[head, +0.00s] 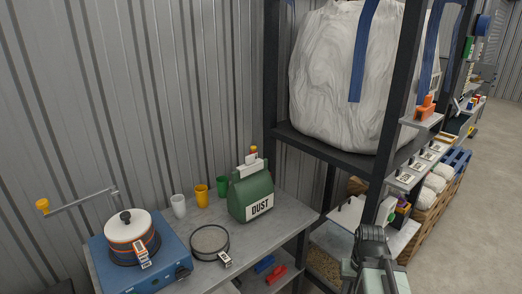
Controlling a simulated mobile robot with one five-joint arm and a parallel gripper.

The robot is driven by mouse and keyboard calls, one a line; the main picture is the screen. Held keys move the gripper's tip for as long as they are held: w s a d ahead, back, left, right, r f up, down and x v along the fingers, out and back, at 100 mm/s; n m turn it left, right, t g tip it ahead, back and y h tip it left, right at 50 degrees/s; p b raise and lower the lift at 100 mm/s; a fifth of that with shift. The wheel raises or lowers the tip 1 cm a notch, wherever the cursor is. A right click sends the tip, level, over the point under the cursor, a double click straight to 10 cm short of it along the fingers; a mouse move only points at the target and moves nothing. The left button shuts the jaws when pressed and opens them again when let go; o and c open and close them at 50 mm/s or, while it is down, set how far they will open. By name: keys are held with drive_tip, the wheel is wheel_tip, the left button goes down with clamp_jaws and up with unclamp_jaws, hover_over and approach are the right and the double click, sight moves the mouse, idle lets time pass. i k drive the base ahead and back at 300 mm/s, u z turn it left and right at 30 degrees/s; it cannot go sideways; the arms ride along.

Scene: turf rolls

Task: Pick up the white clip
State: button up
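A white clip (249,162) sits at the top of a green bag (251,195) labelled DUST, over its folded upper edge. The bag stands upright on a grey bench (291,213) against the corrugated wall. My gripper (362,250) is at the lower right, in front of the shelving and well to the right of and nearer than the bag. It is apart from the clip. Its fingers are too small and dark to tell whether they are open or shut.
White, yellow and green cups (202,196) stand left of the bag. A round sieve (209,241) and a blue stove with a pot (130,232) are nearer. Blue and red pieces (276,275) lie on the lower shelf. A dark post (396,95) and large white sack (345,75) stand right.

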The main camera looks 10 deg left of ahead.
sight(251, 165)
drive_tip(key=u, duration=0.05)
drive_tip(key=i, duration=0.25)
drive_tip(key=z, duration=1.1)
drive_tip(key=i, duration=0.6)
drive_tip(key=u, duration=3.8)
